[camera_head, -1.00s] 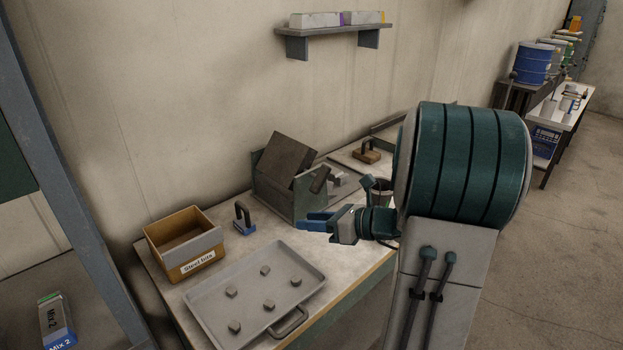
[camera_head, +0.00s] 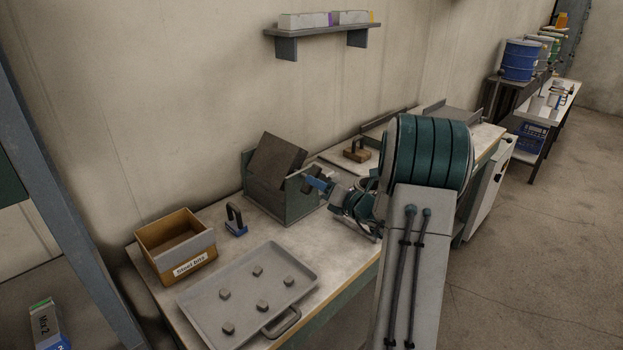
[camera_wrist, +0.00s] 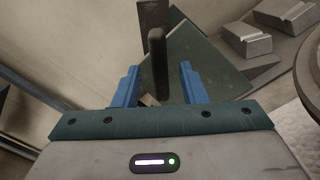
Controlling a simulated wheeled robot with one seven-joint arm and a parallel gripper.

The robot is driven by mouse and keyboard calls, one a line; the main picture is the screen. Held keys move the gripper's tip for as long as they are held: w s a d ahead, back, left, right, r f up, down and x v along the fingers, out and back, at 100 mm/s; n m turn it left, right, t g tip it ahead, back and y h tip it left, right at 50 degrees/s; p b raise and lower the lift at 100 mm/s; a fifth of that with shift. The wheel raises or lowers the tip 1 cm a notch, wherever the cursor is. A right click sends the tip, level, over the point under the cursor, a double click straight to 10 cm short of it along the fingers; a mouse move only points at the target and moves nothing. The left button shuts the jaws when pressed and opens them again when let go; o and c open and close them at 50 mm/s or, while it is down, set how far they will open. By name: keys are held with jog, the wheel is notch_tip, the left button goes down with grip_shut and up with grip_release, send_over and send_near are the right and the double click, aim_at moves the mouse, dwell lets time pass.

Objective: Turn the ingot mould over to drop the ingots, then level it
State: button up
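The ingot mould (camera_head: 279,156) is a dark brown block, steeply tilted in a grey-green stand (camera_head: 290,207) against the wall. In the wrist view a dark upright handle (camera_wrist: 157,58) appears between the two blue fingers of my gripper (camera_wrist: 160,86), with gaps on both sides. My gripper (camera_head: 319,185) is open at the right side of the stand. I cannot tell how deep the handle reaches between the fingers. Two grey ingots (camera_wrist: 246,42) (camera_wrist: 298,17) lie at the upper right of the wrist view. They are hidden behind my arm in the head view.
A grey tray (camera_head: 215,333) with several small grey lumps lies at the front. A labelled cardboard bin (camera_head: 190,262) and a blue-based handled tool (camera_head: 236,221) stand left of the stand. A handled wooden block (camera_head: 357,152) lies behind my arm. Bench between stand and tray is clear.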

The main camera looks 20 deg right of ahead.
jog(key=shift+x, duration=1.6)
grip_shut()
